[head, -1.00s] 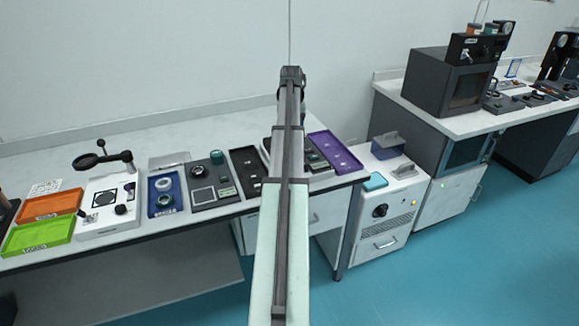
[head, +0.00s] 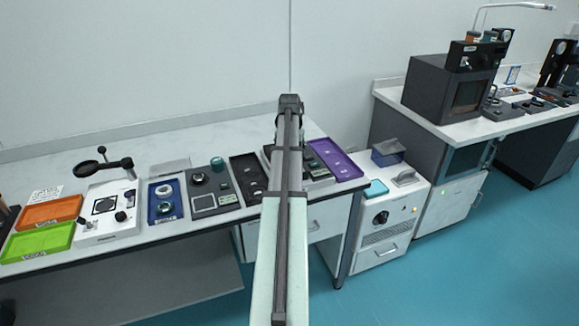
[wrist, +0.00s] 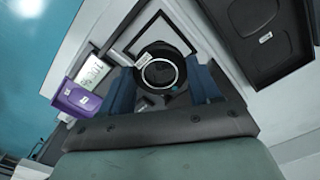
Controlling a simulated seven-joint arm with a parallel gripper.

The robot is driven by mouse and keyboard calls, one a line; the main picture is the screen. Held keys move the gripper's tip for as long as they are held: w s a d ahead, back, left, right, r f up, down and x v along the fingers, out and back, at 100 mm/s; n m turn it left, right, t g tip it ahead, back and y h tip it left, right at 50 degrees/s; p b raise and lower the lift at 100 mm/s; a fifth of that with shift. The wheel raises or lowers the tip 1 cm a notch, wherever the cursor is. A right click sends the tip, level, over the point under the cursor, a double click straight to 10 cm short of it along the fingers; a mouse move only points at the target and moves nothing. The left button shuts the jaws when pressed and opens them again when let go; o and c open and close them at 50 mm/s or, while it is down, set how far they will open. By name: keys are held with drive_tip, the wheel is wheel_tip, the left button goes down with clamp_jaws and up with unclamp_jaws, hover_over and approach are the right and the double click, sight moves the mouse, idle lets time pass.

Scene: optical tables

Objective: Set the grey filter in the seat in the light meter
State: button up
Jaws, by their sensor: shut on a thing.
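In the wrist view my gripper (wrist: 163,78) has its two blue fingers on either side of a round, dark-rimmed piece with a bright ring and grey middle, which I take to be the grey filter (wrist: 160,73). The gripper is shut on it. Below it is an instrument with a black square outline (wrist: 183,20) and a light display panel (wrist: 92,73), likely the light meter. The filter hides what lies under it, so I cannot see the seat or tell whether they touch. In the head view my arm hides the gripper and most of this instrument (head: 315,172).
A black tray (wrist: 278,62) lies right of the instrument and a purple tray (wrist: 72,98) left of it in the wrist view. In the head view, a blue tray (head: 154,215), a dark panel device (head: 228,198), and orange (head: 50,213) and green (head: 38,243) trays stand further left.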

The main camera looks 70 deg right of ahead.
drive_tip(key=shift+f, duration=2.15)
drive_tip(key=shift+f, duration=0.15)
drive_tip(key=o, duration=1.1)
wheel_tip(320, 180, up, 12)
drive_tip(key=shift+r, duration=0.15)
